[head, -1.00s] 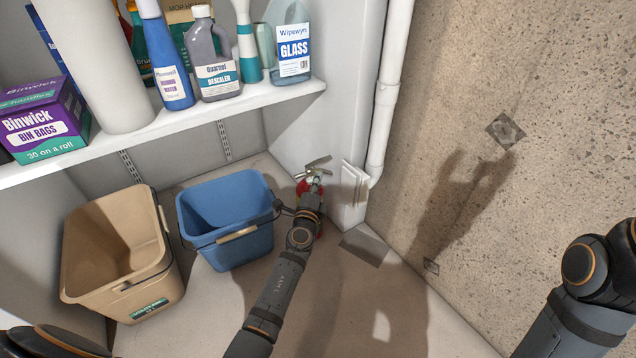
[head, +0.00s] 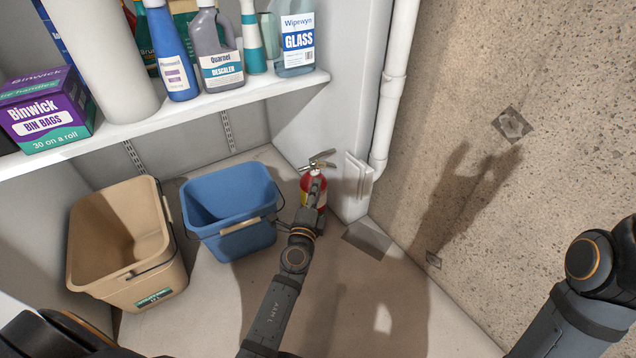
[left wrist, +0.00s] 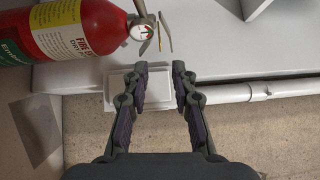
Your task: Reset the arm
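My left gripper (head: 314,195) is in front of a red fire extinguisher (head: 306,187) in the head view and hides part of it. In the left wrist view the two fingers of my left gripper (left wrist: 159,78) stand apart with nothing between them. The fire extinguisher (left wrist: 70,30) lies across the upper left of that view, its gauge and levers just beyond the left fingertip. My right arm (head: 590,270) shows at the right edge of the head view, but its gripper is out of the picture.
A blue bucket (head: 240,243) and a beige bucket (head: 150,290) stand on the floor to the left. A shelf (head: 185,110) with bottles and a bin bags box (head: 45,110) runs above. A white pipe (head: 390,110) and rough wall (head: 470,120) are on the right.

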